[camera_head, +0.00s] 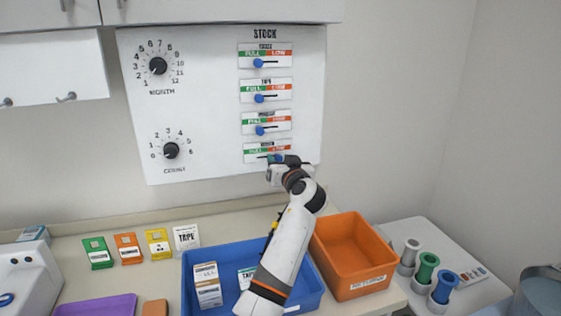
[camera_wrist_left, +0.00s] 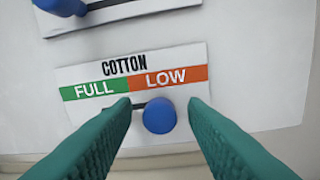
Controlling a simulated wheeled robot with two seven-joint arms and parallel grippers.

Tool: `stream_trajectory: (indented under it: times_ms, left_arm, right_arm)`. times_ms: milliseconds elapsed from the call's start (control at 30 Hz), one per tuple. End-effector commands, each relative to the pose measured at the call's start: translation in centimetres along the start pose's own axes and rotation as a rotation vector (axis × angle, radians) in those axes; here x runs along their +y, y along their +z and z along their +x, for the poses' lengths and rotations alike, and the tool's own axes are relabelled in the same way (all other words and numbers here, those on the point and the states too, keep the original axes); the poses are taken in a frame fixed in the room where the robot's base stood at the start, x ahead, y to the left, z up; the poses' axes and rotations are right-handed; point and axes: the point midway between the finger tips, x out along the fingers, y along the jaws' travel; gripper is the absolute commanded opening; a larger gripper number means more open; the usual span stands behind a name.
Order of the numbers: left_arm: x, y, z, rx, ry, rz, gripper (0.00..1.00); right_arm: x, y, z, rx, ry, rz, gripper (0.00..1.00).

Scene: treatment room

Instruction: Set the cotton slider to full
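The cotton slider's plate (camera_wrist_left: 75,75) fills the middle of the left wrist view, with a green FULL part on the left and an orange LOW part on the right. Its round blue knob (camera_wrist_left: 159,116) stands below the LOW part, and a dark slot shows to its left. My left gripper (camera_wrist_left: 160,110) is open, with one teal finger on each side of the knob and gaps visible between. In the head view the cotton plate (camera_head: 252,153) is the lowest on the board, and my left gripper (camera_head: 275,159) covers its knob. My right gripper is not in view.
The white STOCK board (camera_head: 210,120) also carries several other sliders above and two dials on the left.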

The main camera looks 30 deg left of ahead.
Motion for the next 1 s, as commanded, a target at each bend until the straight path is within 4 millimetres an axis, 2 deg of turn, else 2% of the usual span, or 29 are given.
stream_trajectory:
  times_ms: [33,200,233,467,700,767,1000]
  left_arm:
    - [0.0,0.0,0.0,0.0,0.0,0.0,0.31]
    - [0.0,0.0,0.0,0.0,0.0,0.0,0.03]
    - [0.0,0.0,0.0,0.0,0.0,0.0,0.0]
    - [0.5,-0.2,0.0,0.0,0.001,0.0,0.0]
    - [4.6,-0.9,0.2,0.001,0.003,0.0,0.0]
    - [5.2,-0.9,0.2,0.0,0.002,-0.001,0.0]
    - [5.5,-0.9,0.3,0.002,0.004,0.003,0.0]
  right_arm:
    - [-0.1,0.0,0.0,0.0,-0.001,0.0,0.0]
    - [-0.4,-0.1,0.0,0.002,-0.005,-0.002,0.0]
    - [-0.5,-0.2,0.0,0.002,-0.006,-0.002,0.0]
    - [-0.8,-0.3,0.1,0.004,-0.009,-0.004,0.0]
    - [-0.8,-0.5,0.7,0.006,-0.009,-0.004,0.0]
    - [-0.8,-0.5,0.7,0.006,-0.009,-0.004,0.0]
    - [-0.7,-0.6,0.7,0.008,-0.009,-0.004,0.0]
